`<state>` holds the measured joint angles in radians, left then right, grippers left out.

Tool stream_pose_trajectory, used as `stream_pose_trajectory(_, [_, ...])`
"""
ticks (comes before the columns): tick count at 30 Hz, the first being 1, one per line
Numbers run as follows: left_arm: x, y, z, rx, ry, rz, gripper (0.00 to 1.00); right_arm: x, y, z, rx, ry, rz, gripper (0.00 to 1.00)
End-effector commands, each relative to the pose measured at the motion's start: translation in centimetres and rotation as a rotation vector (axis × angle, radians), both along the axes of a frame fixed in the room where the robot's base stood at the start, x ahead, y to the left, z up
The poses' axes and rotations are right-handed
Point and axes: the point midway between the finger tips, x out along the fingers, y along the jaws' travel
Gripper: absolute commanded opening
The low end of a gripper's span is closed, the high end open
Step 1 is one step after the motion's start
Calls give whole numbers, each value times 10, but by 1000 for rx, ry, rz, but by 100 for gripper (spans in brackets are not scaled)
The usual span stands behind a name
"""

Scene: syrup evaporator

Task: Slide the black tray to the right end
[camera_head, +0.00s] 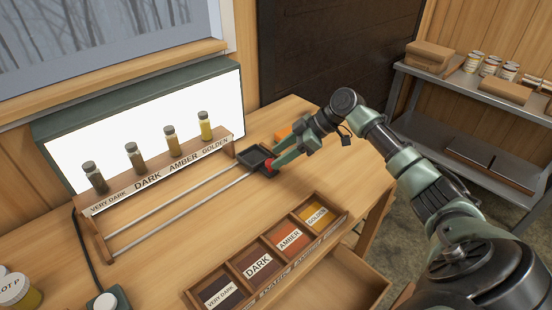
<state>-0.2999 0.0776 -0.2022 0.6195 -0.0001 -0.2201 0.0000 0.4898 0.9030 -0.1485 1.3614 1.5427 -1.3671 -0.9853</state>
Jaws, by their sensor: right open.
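The black tray (251,155) sits at the right end of the two metal rails (180,207), past the right side of the labelled rack. My right gripper (272,160) reaches in from the right, with its fingertips at the tray's right side. Its jaws are open, and a red part shows at the tip. Whether the fingers touch the tray is hard to tell. The near fingers and arm hide part of the tray's right side. My left gripper is out of view.
A wooden rack (160,172) holds several sample bottles before a bright light panel (150,122). An orange object (283,134) lies behind my gripper. Table between rails and box is clear.

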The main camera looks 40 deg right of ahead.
Motion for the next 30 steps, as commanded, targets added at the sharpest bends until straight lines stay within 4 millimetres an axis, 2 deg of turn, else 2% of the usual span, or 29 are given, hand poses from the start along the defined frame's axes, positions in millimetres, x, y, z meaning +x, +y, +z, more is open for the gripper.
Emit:
stream_pose_trajectory(6, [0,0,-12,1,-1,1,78,-16,-23,25,-3,-2,-3,48])
stream_pose_trajectory(12, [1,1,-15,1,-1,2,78,-24,-33,39,0,-2,-2,48])
stream_pose_trajectory(30, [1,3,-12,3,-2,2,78,-25,-34,42,0,-1,-2,48])
